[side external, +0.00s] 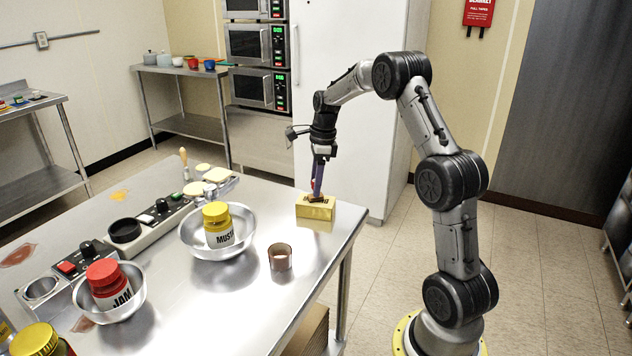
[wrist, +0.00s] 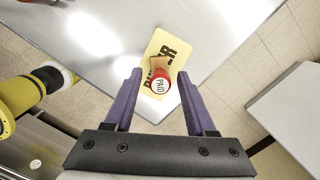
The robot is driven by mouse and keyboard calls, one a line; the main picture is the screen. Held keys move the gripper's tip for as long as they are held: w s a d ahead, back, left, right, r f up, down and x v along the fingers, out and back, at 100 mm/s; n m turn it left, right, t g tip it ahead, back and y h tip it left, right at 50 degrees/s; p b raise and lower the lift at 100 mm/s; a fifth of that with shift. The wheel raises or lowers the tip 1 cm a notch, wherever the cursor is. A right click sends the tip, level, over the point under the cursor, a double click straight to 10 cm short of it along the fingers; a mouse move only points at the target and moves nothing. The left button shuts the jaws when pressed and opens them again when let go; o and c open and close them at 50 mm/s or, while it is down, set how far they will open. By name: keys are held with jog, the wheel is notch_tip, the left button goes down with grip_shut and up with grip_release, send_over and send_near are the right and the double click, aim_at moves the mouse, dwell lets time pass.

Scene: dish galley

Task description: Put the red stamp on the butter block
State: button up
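The butter block (side external: 317,222) is a gold-yellow box near the table's right corner; in the wrist view its lettered top (wrist: 163,47) shows. The red stamp (wrist: 158,84) has a round red top reading "PAID" and a brown base; it stands on the block, looking upright. In the side external view its dark base (side external: 316,198) shows on the block, the rest mostly behind the fingers. My gripper (side external: 318,186) points down over the block. In the wrist view its purple fingers (wrist: 159,76) stand apart on either side of the stamp, with a visible gap on both sides.
A brown cup (side external: 280,257) stands in front of the block. Left of it, a metal bowl (side external: 190,236) holds a yellow mustard jar (side external: 217,224). Another bowl (side external: 134,304) holds a red jam jar (side external: 107,283). The table edge is close to the block.

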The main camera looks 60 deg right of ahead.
aim_at(321, 194)
jog(key=shift+r, duration=0.1)
notch_tip(321, 194, up, 12)
jog(key=s, duration=0.1)
jog(key=s+a+r+n, duration=0.2)
jog(key=a+r+n, duration=0.2)
jog(key=a+n, duration=0.3)
jog(key=s+a+r+n+t+h, duration=0.1)
jog(key=s+a+n, duration=0.25)
jog(key=a, duration=0.25)
jog(key=s+a+r+n+t, duration=0.1)
jog(key=s+a+n, duration=0.25)
jog(key=a, duration=0.25)
jog(key=s+a+f+n+t, duration=0.1)
jog(key=s+a+f+n, duration=0.2)
jog(key=s+n, duration=0.3)
jog(key=s+a+f+n+t, duration=0.1)
jog(key=s+a+f+n, duration=0.2)
jog(key=s+a+n, duration=0.3)
jog(key=s+n, duration=0.1)
jog(key=n, duration=0.2)
jog(key=shift+s+f, duration=0.25)
jog(key=shift+s, duration=0.05)
